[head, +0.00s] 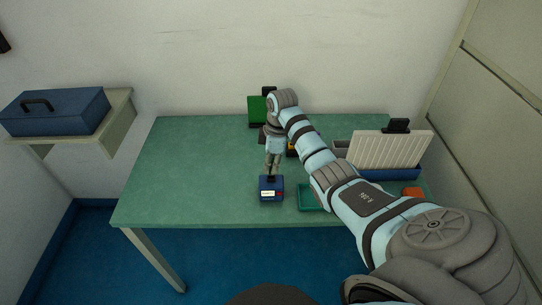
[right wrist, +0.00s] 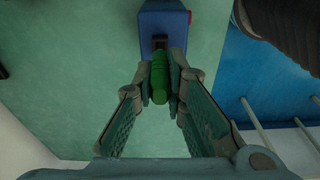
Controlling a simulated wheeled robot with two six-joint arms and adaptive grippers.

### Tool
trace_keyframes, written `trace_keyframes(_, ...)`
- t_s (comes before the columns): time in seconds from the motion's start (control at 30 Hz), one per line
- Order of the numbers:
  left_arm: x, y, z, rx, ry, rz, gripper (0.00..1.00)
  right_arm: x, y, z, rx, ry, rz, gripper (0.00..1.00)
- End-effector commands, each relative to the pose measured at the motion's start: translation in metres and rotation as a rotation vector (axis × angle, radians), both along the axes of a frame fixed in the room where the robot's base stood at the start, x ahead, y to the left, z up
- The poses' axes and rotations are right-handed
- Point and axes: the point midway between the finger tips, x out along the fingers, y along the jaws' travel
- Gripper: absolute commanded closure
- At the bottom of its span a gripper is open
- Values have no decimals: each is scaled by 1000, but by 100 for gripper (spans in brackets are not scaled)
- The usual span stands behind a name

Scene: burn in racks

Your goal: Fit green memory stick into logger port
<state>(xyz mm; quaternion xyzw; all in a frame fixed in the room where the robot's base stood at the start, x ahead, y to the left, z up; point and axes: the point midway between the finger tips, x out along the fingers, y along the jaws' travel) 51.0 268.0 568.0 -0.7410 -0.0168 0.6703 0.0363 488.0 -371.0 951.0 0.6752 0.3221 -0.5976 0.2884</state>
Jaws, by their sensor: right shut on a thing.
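The logger is a small blue box (head: 264,184) with a white label and a red spot, near the front edge of the green table; its blue body also shows at the top of the right wrist view (right wrist: 165,20). My right gripper (head: 272,173) points down just above it. In the right wrist view its fingers are closed on the green memory stick (right wrist: 159,80). The stick's far end lines up with a dark port area (right wrist: 160,42) on the logger. I cannot tell whether the tip is inside. My left gripper is not in view.
A small green tray (head: 308,207) lies right of the logger, partly behind my right arm. A pale ribbed rack (head: 390,148) with a blue base stands at the right. A green panel (head: 257,111) stands at the back. The table's left half (head: 180,170) is clear.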

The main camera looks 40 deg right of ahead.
Motion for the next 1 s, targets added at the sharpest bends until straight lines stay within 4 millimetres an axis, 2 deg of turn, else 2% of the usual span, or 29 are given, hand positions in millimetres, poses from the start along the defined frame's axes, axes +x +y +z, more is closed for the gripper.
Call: trace_keyframes(1.0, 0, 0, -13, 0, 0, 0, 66, 0, 0, -20, 0, 0, 0, 100)
